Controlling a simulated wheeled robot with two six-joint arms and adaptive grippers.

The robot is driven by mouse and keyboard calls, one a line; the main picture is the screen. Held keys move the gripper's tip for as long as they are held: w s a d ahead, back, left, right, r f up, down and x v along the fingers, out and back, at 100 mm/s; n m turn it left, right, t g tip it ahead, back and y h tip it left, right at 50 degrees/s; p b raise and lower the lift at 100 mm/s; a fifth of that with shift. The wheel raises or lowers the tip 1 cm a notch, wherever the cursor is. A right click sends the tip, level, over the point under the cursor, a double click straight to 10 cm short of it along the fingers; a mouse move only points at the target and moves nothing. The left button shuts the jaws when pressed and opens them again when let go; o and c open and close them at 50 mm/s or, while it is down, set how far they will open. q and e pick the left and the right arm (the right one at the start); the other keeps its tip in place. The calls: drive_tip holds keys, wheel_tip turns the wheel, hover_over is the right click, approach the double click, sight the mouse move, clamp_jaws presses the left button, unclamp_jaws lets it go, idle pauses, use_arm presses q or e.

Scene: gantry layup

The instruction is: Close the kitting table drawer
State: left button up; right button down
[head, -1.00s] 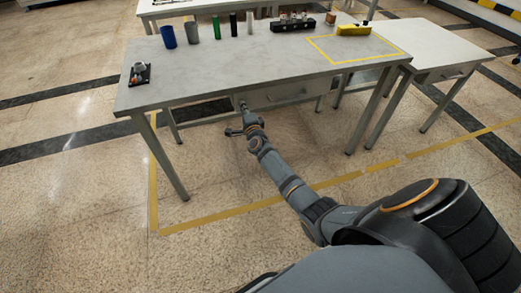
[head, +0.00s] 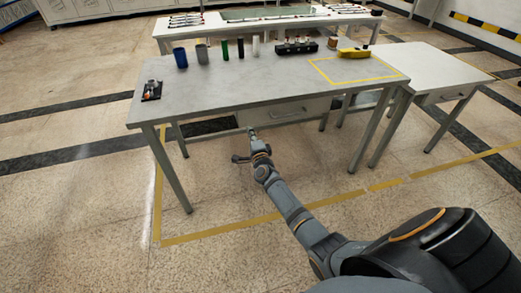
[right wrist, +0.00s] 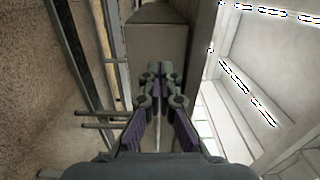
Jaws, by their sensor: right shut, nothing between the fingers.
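The kitting table (head: 230,92) is a pale grey table with thin legs. Its drawer (head: 285,112) shows as a light front panel with a handle under the front edge of the top. The drawer front looks close under the tabletop edge; I cannot tell whether any gap is left. My right gripper (head: 252,131) is at the lower left corner of the drawer front. In the right wrist view my right gripper (right wrist: 160,72) is shut with nothing between its fingertips. A grey block-like surface (right wrist: 158,38) lies beyond the tips. My left gripper is out of view.
On the tabletop stand a blue cup (head: 180,58), a grey cup (head: 202,54), several upright cylinders, a dark rack (head: 297,47) and a yellow object (head: 353,53). A smaller table (head: 430,66) adjoins at right. The floor in front is clear.

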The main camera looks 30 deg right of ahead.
drive_tip(key=p+v, duration=0.1)
drive_tip(key=v, duration=0.5)
drive_tip(key=shift+s+a+f, duration=0.15)
drive_tip(key=shift+a+f, duration=0.1)
drive_tip(key=shift+f, duration=0.05)
